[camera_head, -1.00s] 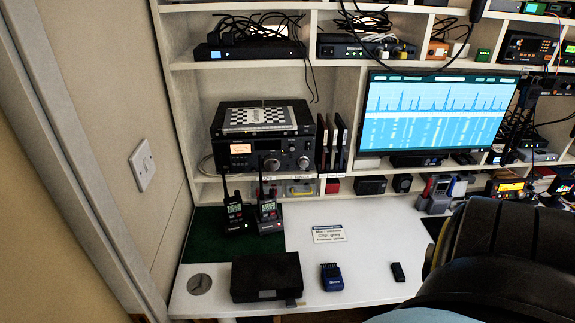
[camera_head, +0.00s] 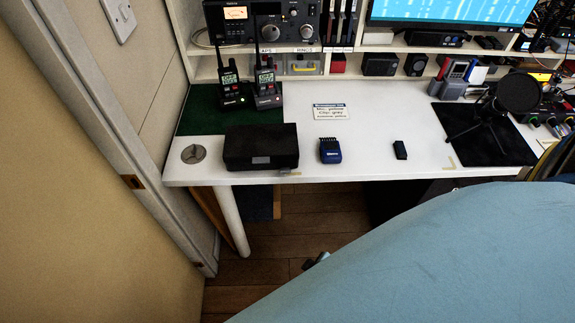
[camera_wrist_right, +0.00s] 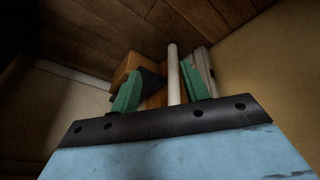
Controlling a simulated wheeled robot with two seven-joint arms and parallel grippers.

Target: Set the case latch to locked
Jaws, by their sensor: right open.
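The black case (camera_head: 260,143) sits closed near the front edge of the white desk, left of a blue device. A small grey latch plate (camera_head: 261,160) shows on the middle of its front face. The latch is too small to tell its setting. In the right wrist view my right gripper (camera_wrist_right: 161,92) is open and empty, its two green fingers apart. It points toward the wooden floor, with a pale post between the fingers in the picture, farther off. The case does not show in that view. My left gripper is not in view.
A round grey disc (camera_head: 193,154) lies left of the case. A large light blue surface (camera_head: 450,260) fills the lower right.

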